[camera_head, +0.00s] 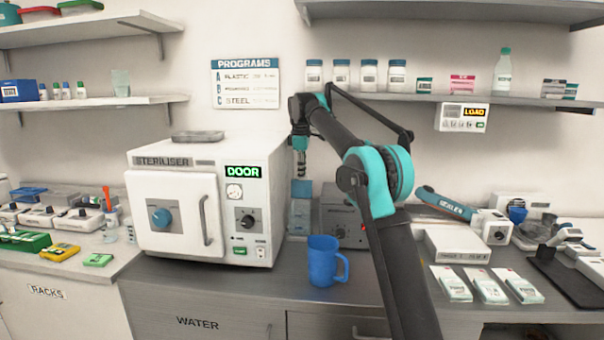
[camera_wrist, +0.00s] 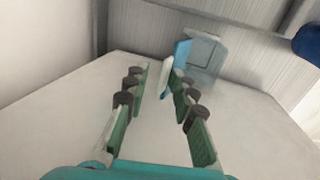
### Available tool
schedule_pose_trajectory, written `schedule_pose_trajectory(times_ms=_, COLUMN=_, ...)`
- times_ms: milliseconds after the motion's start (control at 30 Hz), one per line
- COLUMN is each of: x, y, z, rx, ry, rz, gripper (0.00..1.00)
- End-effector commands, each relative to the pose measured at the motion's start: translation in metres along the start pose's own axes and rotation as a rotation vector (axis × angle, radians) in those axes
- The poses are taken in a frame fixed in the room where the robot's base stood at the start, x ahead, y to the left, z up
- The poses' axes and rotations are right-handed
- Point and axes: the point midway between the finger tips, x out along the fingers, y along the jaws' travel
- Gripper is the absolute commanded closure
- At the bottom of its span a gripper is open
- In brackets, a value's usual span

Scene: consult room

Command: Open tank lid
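The steriliser (camera_head: 207,205) is a white box on the grey counter, with its front door shut and a green DOOR display. A flat grey lid-like piece (camera_head: 198,136) lies on its top; I cannot tell whether it is the tank lid. My gripper (camera_head: 301,172) points down just right of the steriliser, above a blue-grey stack (camera_head: 301,200). In the wrist view, my gripper (camera_wrist: 158,82) has its two green-padded fingers apart, with nothing clearly held. A pale grey box-like piece (camera_wrist: 205,57) with a blue side shows beyond the fingertips over a white surface.
A blue mug (camera_head: 322,262) stands in front of the stack and shows at the wrist view's upper right (camera_wrist: 310,44). A grey device (camera_head: 343,215) sits behind it. Shelves with jars (camera_head: 368,76) hang above. White boxes (camera_head: 458,245) and packets fill the right counter.

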Motion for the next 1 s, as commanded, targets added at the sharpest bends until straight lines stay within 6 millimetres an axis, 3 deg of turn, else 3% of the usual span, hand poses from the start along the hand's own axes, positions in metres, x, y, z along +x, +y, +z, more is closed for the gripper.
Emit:
schedule_pose_trajectory(times_ms=500, x=-0.062, y=0.001, z=-0.001, rx=0.0, ry=0.0, rz=0.001, gripper=0.75)
schedule_pose_trajectory(times_ms=1000, x=-0.072, y=0.0, z=0.0, rx=0.0, ry=0.0, rz=0.001, gripper=0.75)
